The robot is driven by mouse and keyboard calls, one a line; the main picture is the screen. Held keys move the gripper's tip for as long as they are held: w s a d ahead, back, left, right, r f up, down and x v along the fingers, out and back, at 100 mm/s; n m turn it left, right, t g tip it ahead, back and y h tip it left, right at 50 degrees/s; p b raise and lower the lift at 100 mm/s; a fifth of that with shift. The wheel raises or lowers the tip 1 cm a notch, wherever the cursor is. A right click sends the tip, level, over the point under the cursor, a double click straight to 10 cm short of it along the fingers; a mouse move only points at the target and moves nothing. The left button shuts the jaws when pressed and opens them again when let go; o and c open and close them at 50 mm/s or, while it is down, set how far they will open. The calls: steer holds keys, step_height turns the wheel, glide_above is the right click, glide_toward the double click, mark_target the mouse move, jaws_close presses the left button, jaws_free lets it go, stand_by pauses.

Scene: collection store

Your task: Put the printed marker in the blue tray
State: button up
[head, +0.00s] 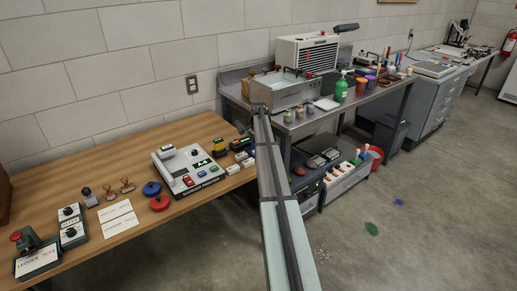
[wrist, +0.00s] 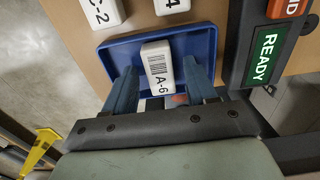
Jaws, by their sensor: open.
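The printed marker (wrist: 158,60), a white block with a barcode and "A-6" on its face, is in the wrist view. It appears within the outline of the blue tray (wrist: 206,40); whether it rests on the tray floor I cannot tell for sure. My gripper (wrist: 160,70) is open, with one blue finger on each side of the marker and visible gaps between them. The tray's near edge is hidden behind the fingers and gripper body. In the head view the arm covers that spot, and I cannot make out the tray or fingertips there.
White blocks marked "C-2" (wrist: 103,12) and "4" (wrist: 172,5) lie just beyond the tray. A machine with a green READY label (wrist: 265,55) stands close on the right in the wrist view. The wooden table (head: 95,165) also holds stamps, cards and red and blue discs.

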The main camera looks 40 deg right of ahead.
step_height(320, 180, up, 12)
steer(key=shift+r, duration=0.15)
stand_by(0.5)
stand_by(0.5)
steer(key=s+f+n+g, duration=0.1)
steer(key=s+f+g, duration=0.2)
steer(key=s+f, duration=1.5)
steer(key=s+a+f+n+g, duration=0.1)
steer(key=s+a+f+n, duration=0.45)
steer(key=a+f, duration=0.8)
steer(key=s+a+f+n+g, duration=0.1)
steer(key=s+a+f+n, duration=0.2)
steer(key=s+a+f, duration=1)
steer(key=s+a+f+n+g, duration=0.1)
steer(key=s+a+n, duration=0.3)
steer(key=s+a, duration=0.7)
steer(key=s+a+f+n, duration=0.3)
steer(key=s+a+n, duration=0.1)
steer(key=s+a, duration=0.6)
steer(key=shift+s+a+f+g, duration=0.35)
steer(key=shift+a+g, duration=0.05)
steer(key=shift+a, duration=0.45)
